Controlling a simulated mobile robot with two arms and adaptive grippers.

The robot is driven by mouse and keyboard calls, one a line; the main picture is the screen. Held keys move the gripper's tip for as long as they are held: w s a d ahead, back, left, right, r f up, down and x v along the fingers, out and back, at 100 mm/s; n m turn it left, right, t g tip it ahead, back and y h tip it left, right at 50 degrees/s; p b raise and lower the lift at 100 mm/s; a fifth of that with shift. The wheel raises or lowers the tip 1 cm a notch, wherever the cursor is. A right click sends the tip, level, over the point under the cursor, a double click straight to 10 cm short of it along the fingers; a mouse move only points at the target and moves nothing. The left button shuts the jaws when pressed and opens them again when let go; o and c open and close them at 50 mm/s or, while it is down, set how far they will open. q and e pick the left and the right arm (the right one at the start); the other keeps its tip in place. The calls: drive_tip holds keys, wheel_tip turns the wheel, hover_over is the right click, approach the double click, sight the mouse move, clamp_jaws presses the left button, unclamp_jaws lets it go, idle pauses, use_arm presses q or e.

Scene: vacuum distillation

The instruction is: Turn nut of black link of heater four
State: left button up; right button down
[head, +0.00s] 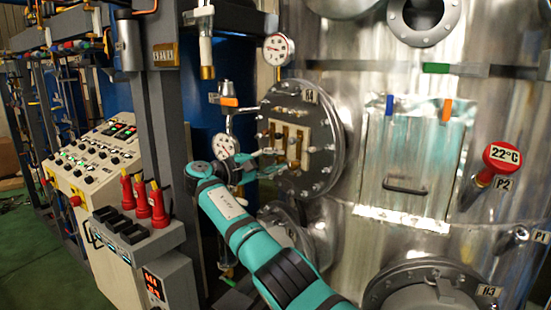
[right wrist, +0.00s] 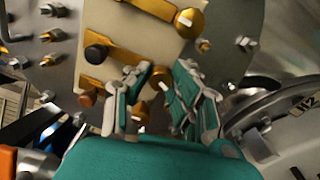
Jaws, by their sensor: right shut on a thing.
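Heater four is the round grey flange (head: 335,150) on the steel vessel, with a cream plate carrying brass links. In the right wrist view, a brass link (right wrist: 122,73) has a black knob (right wrist: 97,53) at its left end. My right gripper (right wrist: 158,82) is shut on a brass nut (right wrist: 163,86) by the link's right end, partly hidden by the fingers. A brown knob (right wrist: 87,98) and another brass nut (right wrist: 140,113) lie just below. In the head view, my right gripper (head: 271,163) reaches the plate's lower left from the left side. My left gripper is not in view.
Pressure gauges (head: 278,49) and a valve with an orange handle (head: 229,101) stand close left of the flange. A control console (head: 95,160) with red-handled switches is farther left. Bolts ring the flange. Another flange (head: 425,275) is at lower right.

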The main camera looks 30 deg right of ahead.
drive_tip(key=shift+n, duration=0.3)
drive_tip(key=c, duration=1.1)
unclamp_jaws()
drive_tip(key=shift+w, duration=0.1)
drive_tip(key=shift+c, duration=0.2)
drive_tip(key=a, duration=1.2)
drive_tip(key=shift+s, duration=0.25)
drive_tip(key=shift+f, duration=0.1)
